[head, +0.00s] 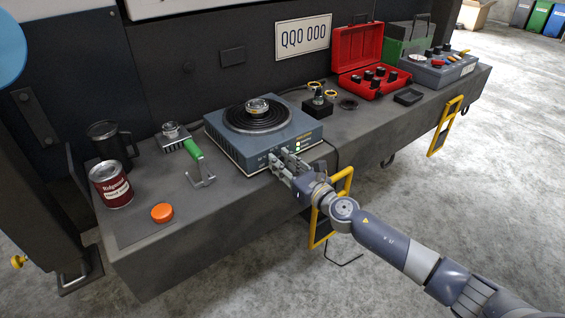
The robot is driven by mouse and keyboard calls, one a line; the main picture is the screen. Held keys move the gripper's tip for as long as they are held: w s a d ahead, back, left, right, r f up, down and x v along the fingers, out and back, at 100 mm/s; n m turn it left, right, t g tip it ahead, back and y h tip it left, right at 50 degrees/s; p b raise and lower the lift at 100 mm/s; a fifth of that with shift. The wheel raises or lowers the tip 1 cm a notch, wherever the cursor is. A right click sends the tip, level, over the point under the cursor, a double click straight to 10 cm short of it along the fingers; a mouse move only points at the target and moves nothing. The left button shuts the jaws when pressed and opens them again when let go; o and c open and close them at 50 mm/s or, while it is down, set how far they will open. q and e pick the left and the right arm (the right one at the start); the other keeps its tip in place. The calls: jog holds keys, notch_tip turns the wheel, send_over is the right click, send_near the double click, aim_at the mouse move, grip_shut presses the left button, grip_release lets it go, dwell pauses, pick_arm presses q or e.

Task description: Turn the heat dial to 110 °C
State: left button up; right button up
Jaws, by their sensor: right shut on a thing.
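The blue-grey hot plate (225,142) sits on the bench, with a round black heating coil on top. Small lit marks show on its front face, right of my gripper. My right gripper (277,160) reaches in from the lower right and is at the hot plate's front face. It is shut on the heat dial, which its fingers hide, so the dial's setting cannot be read. My left gripper is not in view.
A metal ring part (258,105) rests on the coil. Left of the hot plate are a green-handled tool (194,150), a red can (111,184), a black mug (108,143) and an orange cap (162,212). A red open case (360,50) stands right. Yellow handles (347,180) edge the bench.

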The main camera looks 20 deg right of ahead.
jog(key=shift+m, duration=1.3)
jog(key=m, duration=0.2)
jog(key=shift+m+p, duration=0.3)
jog(key=shift+p, duration=0.05)
jog(key=m, duration=0.2)
jog(key=shift+d+m+p, duration=0.1)
jog(key=shift+m+p, duration=0.25)
jog(key=shift+m, duration=0.05)
jog(key=m+p, duration=0.2)
jog(key=m, duration=0.3)
jog(key=m+p, duration=0.2)
jog(key=m, duration=0.3)
jog(key=shift+d+f+m, duration=0.1)
jog(key=shift+m, duration=0.2)
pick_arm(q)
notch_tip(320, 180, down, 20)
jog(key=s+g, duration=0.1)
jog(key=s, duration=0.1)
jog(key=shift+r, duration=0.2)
pick_arm(e)
jog(key=shift+m, duration=0.5)
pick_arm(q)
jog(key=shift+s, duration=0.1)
pick_arm(e)
jog(key=shift+f, duration=0.1)
